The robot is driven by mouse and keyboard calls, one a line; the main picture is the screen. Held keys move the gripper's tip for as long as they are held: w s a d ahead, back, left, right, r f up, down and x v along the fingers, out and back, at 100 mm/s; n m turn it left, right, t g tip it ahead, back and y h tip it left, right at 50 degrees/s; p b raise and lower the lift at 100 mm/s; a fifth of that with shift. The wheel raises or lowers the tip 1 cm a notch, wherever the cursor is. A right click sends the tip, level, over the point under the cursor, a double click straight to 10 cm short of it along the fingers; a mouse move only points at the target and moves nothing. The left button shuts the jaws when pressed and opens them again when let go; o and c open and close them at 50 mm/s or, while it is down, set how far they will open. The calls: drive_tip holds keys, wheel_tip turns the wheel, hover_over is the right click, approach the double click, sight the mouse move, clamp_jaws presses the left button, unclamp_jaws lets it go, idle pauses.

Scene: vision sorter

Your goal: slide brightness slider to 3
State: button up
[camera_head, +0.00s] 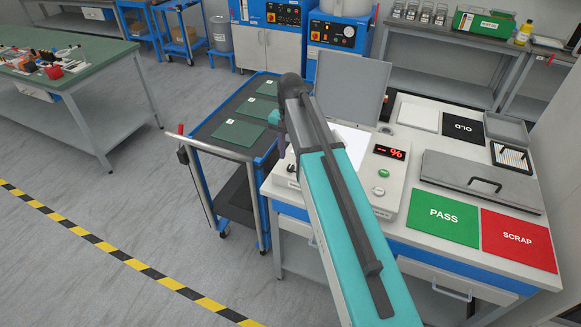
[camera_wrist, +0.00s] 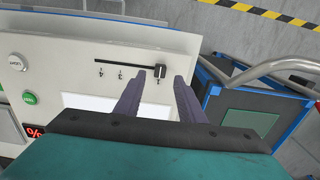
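In the wrist view, the brightness slider is a black slot (camera_wrist: 118,64) on a pale sloped panel with a dark block-shaped knob (camera_wrist: 159,71) at its right end. Whether the fingers are at the knob's height is hard to tell.
The sorter bench has a red display (camera_head: 390,152), a green button (camera_head: 384,173), a raised grey screen (camera_head: 352,86), a green PASS mat (camera_head: 443,222) and a red SCRAP mat (camera_head: 519,246). A blue-framed cart (camera_head: 205,147) stands close at the bench's left.

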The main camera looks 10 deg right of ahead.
sight(291, 166)
drive_tip(key=shift+f+b, duration=1.3)
drive_tip(key=shift+f, duration=1)
clamp_jaws()
